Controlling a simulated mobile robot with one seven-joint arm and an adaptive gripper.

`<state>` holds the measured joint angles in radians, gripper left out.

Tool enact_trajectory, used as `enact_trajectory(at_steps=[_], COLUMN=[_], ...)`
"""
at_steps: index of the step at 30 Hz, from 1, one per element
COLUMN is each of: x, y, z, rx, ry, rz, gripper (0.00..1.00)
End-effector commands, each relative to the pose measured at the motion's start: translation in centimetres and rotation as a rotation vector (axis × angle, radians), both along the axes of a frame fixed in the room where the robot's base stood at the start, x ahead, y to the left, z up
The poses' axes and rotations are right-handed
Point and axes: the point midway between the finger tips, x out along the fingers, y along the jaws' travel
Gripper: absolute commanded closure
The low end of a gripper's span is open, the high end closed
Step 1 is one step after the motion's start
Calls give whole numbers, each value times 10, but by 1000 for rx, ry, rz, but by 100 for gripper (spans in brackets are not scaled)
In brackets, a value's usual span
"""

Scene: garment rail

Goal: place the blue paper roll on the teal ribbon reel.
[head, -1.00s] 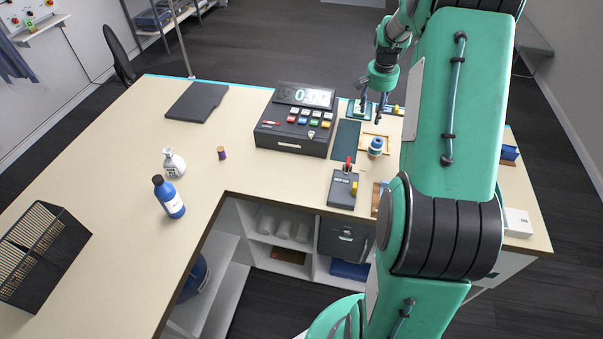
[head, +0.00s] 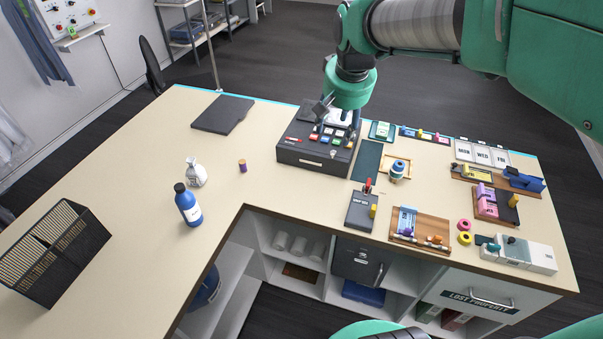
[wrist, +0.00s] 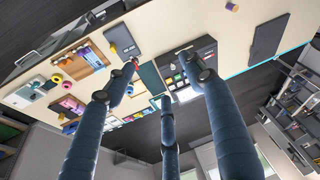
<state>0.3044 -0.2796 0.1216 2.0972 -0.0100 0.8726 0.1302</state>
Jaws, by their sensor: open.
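The blue paper roll (head: 398,164) stands upright on a small wooden tray on the right part of the counter. A paler blue-teal round piece (head: 396,175) shows directly under it, apparently the teal ribbon reel; the two look stacked and touching, though they are small here. My gripper (head: 338,118) is above the dark till, left of the stack and clear of it. In the wrist view my gripper (wrist: 157,92) has its fingers spread with nothing between them. I cannot make out the roll or reel in the wrist view.
The dark till (head: 312,155) with coloured buttons lies below my gripper. A dark teal mat (head: 367,161) lies between it and the wooden tray (head: 407,178). A black box with a red lever (head: 361,210) stands in front.

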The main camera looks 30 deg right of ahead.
Motion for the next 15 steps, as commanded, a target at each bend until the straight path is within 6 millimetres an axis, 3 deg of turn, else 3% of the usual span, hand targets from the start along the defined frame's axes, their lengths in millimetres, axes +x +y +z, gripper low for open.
enact_trajectory(at_steps=[6,15], x=[-51,-125], y=[58,119], z=[16,18], rx=[-22,-49], ry=[-45,-106], rz=[122,288], gripper=[46,46])
